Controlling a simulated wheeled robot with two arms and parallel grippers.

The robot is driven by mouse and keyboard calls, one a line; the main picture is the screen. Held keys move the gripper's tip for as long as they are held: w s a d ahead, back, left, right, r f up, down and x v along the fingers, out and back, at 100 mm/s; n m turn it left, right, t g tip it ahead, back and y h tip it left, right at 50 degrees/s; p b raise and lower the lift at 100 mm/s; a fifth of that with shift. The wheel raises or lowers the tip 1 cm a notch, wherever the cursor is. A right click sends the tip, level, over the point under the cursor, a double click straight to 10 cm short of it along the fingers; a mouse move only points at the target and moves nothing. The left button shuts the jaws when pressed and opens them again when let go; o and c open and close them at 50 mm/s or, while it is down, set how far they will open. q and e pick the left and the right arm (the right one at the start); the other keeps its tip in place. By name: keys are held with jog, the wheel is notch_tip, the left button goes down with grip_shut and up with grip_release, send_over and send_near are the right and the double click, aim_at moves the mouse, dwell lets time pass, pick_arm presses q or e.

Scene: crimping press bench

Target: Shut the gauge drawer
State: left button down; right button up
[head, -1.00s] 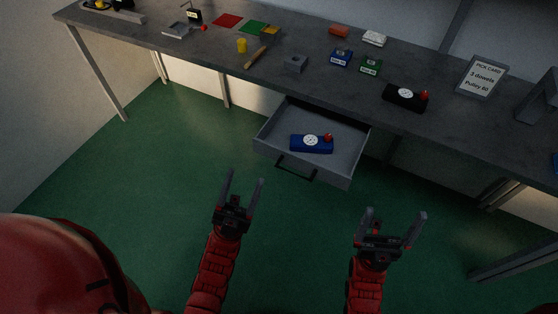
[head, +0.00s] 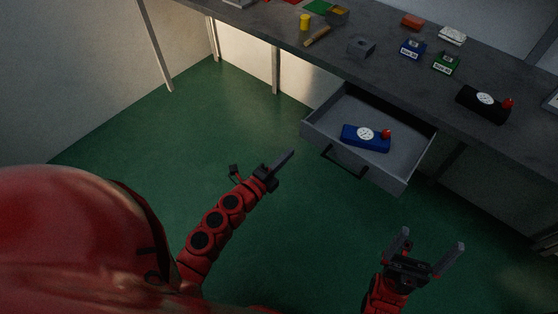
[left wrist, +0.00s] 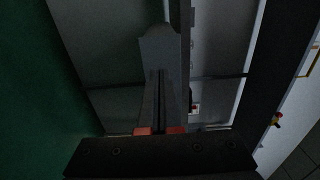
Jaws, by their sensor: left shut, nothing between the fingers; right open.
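The grey gauge drawer (head: 397,176) is pulled out from under the bench in the head view. A blue gauge (head: 362,137) with a white dial and a red knob lies inside it. The dark handle (head: 343,163) is on its front. My left gripper (head: 288,157) is shut and empty, to the left of the drawer front and apart from it. Its closed fingers (left wrist: 160,90) also show in the left wrist view. My right gripper (head: 432,252) is open and empty, below the drawer in the picture.
The grey bench top (head: 395,75) carries a black gauge (head: 484,104), a blue block (head: 412,47), a green block (head: 446,63), a grey block (head: 361,46) and a yellow cylinder (head: 305,22). The green floor in front of the drawer is clear.

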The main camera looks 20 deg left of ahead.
aim_at(310, 133)
pick_arm(q)
jog(key=p+x, duration=0.1)
jog(key=x, duration=0.5)
jog(key=shift+w+d+r, duration=0.1)
jog(key=shift+w, duration=0.15)
jog(key=shift+x, duration=0.85)
